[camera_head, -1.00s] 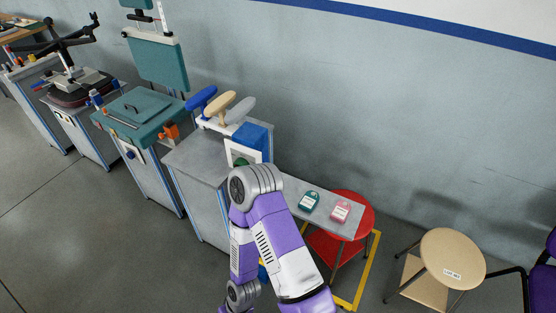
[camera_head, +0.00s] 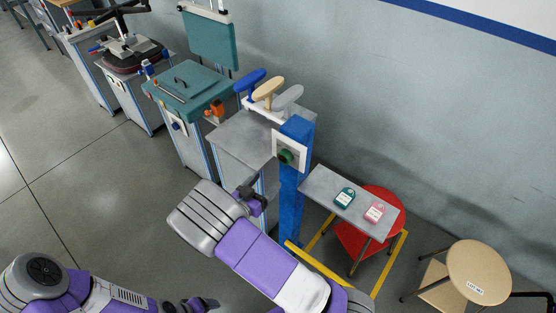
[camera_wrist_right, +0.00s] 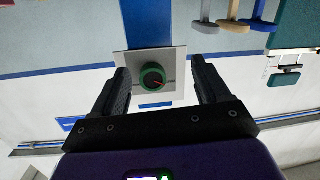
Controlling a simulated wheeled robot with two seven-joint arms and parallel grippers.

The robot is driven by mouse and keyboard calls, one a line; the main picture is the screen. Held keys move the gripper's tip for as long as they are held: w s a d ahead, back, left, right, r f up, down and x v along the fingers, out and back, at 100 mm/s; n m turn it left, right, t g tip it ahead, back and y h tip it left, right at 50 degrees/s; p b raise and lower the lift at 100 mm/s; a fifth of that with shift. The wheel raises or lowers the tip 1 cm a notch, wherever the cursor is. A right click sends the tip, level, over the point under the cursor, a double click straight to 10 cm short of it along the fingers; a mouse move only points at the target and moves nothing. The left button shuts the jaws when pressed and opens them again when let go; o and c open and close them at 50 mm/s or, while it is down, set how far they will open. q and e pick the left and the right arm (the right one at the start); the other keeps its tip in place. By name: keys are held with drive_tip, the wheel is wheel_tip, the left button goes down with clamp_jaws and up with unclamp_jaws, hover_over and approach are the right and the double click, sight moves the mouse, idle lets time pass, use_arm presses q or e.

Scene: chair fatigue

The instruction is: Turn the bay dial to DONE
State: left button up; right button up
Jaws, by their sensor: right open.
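The bay dial (camera_head: 285,157) is a green round knob on a pale square plate on a blue post (camera_head: 290,205). In the right wrist view the dial (camera_wrist_right: 152,77) lies between my open fingers in the picture, with a red pointer mark towards the right. No DONE lettering is readable. My right gripper (camera_head: 256,188) is open and empty, below and left of the dial in the head view and apart from it. My left gripper (camera_head: 200,304) is low at the bottom edge, partly cut off; its jaw opening is unclear.
A grey cabinet (camera_head: 240,140) with blue, beige and grey handles stands left of the post. A grey bench (camera_head: 322,188) with teal and pink tags is on its right, near a red stool (camera_head: 385,203). A beige stool (camera_head: 478,270) is farther right. Floor at left is clear.

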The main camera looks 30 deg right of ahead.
sight(283, 160)
drive_tip(key=shift+m+g+h, duration=0.5)
drive_tip(key=shift+m+h, duration=0.4)
drive_tip(key=d+r, duration=0.1)
drive_tip(key=d, duration=0.1)
drive_tip(key=w+d+r, duration=0.1)
drive_tip(key=d, duration=0.1)
drive_tip(key=d+r, duration=0.2)
drive_tip(key=shift+w+b, duration=0.3)
drive_tip(key=shift+w, duration=0.1)
drive_tip(key=c, duration=1)
drive_tip(key=shift+c, duration=0.2)
